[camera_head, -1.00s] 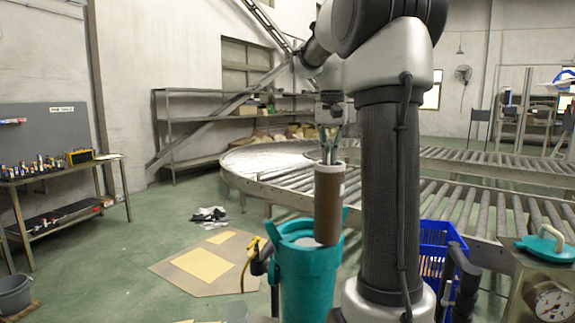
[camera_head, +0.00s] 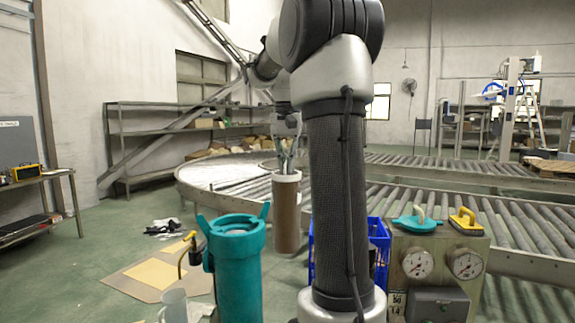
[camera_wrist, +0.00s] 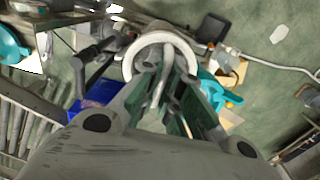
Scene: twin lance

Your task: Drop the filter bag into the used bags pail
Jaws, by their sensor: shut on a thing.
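The filter bag (camera_head: 287,215) is a brown upright cylinder with a white top ring. My gripper (camera_head: 289,165) is shut on the bag at its top ring, and the bag hangs below it. In the head view the bag is to the right of the open teal housing (camera_head: 236,262), with a narrow gap in the picture between them. In the wrist view the white ring (camera_wrist: 135,53) surrounds the fingertips of my gripper (camera_wrist: 160,70). The bag's lower body is hidden there.
A blue crate (camera_head: 378,240) stands partly behind my arm. A gauge panel (camera_head: 440,255) with a teal lid (camera_head: 417,220) is at right. Roller conveyors (camera_head: 480,215) fill the back right.

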